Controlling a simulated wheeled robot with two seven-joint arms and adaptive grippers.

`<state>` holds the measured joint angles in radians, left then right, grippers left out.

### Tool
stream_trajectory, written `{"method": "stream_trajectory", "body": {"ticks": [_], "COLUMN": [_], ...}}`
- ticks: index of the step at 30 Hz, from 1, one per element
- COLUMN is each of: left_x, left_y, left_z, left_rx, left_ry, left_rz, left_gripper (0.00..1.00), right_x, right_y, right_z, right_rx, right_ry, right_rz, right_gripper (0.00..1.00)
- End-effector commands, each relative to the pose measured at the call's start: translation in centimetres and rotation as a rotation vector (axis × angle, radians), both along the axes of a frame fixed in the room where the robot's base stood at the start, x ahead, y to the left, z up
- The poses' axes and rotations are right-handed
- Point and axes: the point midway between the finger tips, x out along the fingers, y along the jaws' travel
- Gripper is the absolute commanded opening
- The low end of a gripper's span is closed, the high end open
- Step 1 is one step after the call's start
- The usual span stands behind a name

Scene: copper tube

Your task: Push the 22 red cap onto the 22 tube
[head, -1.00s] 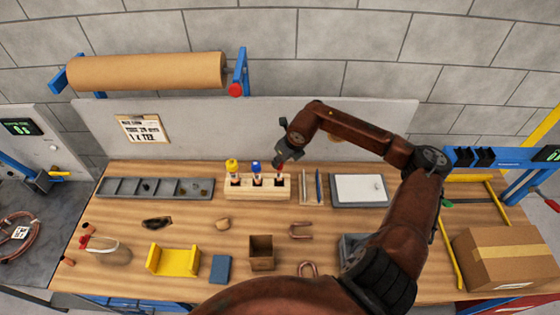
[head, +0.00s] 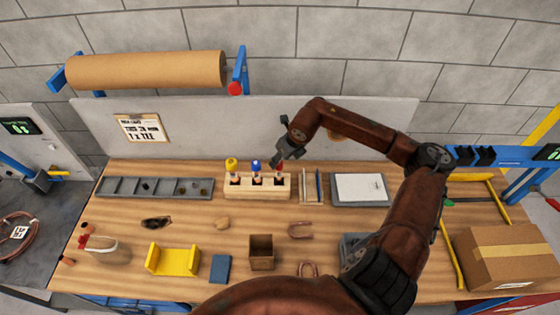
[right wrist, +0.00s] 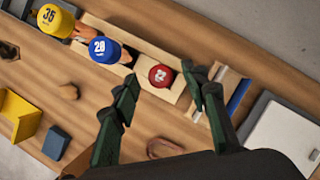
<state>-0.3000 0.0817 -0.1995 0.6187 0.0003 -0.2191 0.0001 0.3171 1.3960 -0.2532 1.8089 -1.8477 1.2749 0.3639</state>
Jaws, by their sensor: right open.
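The red cap (right wrist: 161,76), marked 22, is at the right end of the wooden rack (head: 258,194). It also shows below my right gripper in the head view (head: 280,168). The 22 tube is hidden beneath the cap in the wrist view, so I cannot tell how far the cap sits on it. My right gripper (head: 279,160) is above the rack's right end. In the wrist view its fingers (right wrist: 165,80) are spread, with the red cap showing between the tips. I cannot tell any contact. My left gripper is not in view.
A yellow cap (right wrist: 55,19) and a blue cap (right wrist: 104,49) stand on tubes along the same rack, left of the red one. Pencil-like sticks lie in a tray (head: 311,184) right of the rack, beside a grey tray with white paper (head: 360,188).

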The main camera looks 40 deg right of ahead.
Motion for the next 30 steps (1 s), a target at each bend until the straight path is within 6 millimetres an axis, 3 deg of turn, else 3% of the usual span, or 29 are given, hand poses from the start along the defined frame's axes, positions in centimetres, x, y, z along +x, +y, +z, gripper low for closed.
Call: {"method": "stream_trajectory", "body": {"ticks": [9, 15, 30], "left_x": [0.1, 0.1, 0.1], "left_y": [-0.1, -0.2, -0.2], "left_z": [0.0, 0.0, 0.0], "left_rx": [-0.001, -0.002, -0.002], "left_ry": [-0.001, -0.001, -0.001], "left_rz": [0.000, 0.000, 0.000], "left_gripper": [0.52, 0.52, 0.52], "right_x": [-2.6, -3.8, -4.1], "right_y": [-0.2, -0.2, -0.1], "right_z": [6.0, 8.7, 9.7], "right_rx": [-0.004, -0.002, 0.001], "right_ry": [0.002, 0.003, 0.002], "right_rz": [-0.001, -0.001, 0.000], "right_gripper": [0.41, 0.41, 0.41]}}
